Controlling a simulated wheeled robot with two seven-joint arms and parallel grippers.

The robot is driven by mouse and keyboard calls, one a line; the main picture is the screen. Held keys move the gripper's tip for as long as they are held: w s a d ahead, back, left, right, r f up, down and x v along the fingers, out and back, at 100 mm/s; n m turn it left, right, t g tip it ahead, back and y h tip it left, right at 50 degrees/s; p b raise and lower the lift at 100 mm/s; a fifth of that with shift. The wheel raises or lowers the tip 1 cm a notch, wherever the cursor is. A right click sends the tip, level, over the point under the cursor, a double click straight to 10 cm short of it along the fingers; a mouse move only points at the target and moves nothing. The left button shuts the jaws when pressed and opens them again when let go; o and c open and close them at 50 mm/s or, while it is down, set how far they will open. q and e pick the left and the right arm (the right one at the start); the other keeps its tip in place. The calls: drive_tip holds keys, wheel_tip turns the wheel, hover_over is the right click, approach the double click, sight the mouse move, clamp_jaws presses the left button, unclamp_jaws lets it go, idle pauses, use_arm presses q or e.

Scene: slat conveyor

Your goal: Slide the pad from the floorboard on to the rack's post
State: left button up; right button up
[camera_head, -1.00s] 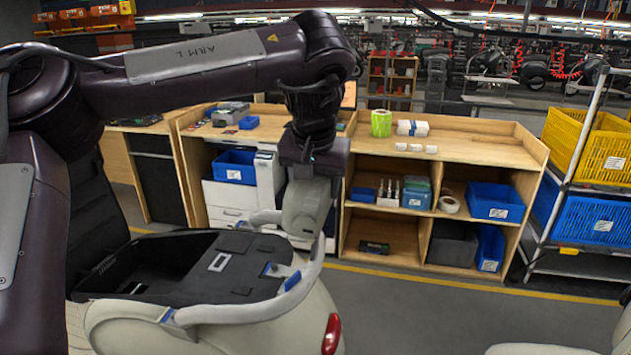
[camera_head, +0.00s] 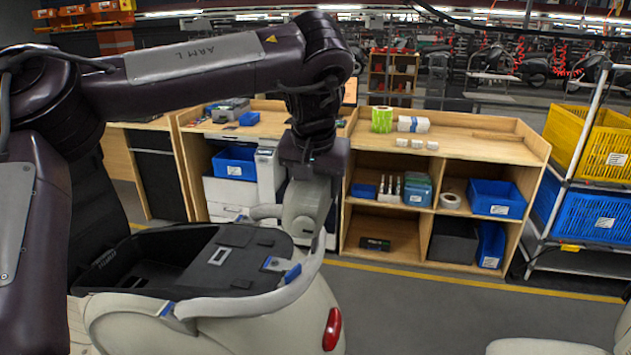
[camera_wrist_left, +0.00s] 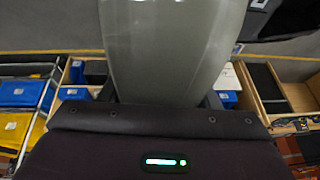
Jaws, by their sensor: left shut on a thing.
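The pad (camera_head: 307,201), a smooth grey-green rounded piece, hangs upright below my left gripper (camera_head: 312,172). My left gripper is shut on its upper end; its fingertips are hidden. In the left wrist view the pad (camera_wrist_left: 172,50) fills the middle, in front of the gripper body. In the head view the pad's lower end meets the grey rail of the rack (camera_head: 240,302) around the cream scooter body; I cannot tell whether they touch. No post can be made out clearly. The floorboard cannot be picked out. My right gripper is not in view.
The scooter body (camera_head: 275,330) has an open black bin and a dark flat panel (camera_head: 225,262). Behind stands a wooden shelf unit (camera_head: 465,150) with blue bins. A white-framed cart (camera_head: 578,140) with yellow and blue crates is at right. Grey floor lies between.

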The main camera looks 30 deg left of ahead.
sight(314, 176)
use_arm(q)
drive_tip(key=shift+f+b, duration=0.55)
drive_tip(key=shift+f, duration=0.35)
drive_tip(key=o, duration=1.3)
drive_tip(key=shift+r, duration=0.1)
drive_tip(key=v, duration=0.7)
drive_tip(key=shift+s+r+b, duration=0.2)
drive_tip(key=shift+r+b, duration=0.15)
drive_tip(key=shift+b, duration=0.05)
drive_tip(key=shift+f, duration=0.1)
